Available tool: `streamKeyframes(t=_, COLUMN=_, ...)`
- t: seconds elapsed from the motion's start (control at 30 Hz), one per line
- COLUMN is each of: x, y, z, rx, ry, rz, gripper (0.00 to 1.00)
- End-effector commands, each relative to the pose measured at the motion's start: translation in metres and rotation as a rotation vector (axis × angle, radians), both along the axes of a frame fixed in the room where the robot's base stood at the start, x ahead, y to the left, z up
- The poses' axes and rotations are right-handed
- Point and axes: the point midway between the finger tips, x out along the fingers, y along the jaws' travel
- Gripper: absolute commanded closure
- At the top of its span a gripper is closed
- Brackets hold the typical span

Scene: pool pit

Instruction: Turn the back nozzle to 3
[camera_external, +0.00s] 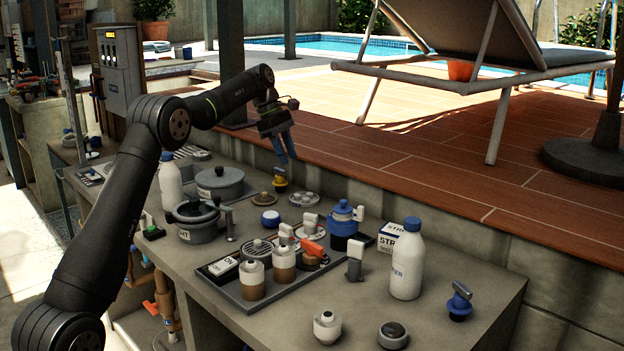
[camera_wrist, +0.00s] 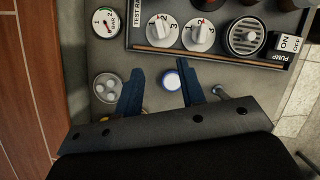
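Two white dial knobs with the numerals 1, 2 and 3 sit on a dark tray. The back nozzle seems to be the one nearer the terrace, the left knob in the wrist view (camera_wrist: 162,30); it shows in the external view too (camera_external: 310,221). Its handle stands roughly upright in the wrist view; I cannot tell which number it points to. The other knob (camera_wrist: 198,34) is beside it. My gripper (camera_wrist: 156,82) is open and empty, its two blue fingers spread. In the external view my gripper (camera_external: 284,150) hangs above the back of the counter, apart from the knobs.
A dish of several white pieces (camera_wrist: 108,87) and a gauge (camera_wrist: 106,22) lie left. A grille (camera_wrist: 245,36) and pump switch (camera_wrist: 289,44) are right. A blue-lidded jar (camera_external: 343,222) and white bottle (camera_external: 407,262) stand near the knobs.

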Motion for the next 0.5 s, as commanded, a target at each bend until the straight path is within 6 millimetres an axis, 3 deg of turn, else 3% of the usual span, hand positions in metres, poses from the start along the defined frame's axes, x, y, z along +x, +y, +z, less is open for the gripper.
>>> streamKeyframes(t=0.17, x=-0.002, y=-0.006, z=-0.015, rx=0.0, ry=0.005, rz=-0.002, gripper=0.64)
streamKeyframes(t=0.5, x=-0.015, y=-0.03, z=-0.081, rx=0.001, ry=0.005, rz=-0.002, gripper=0.64)
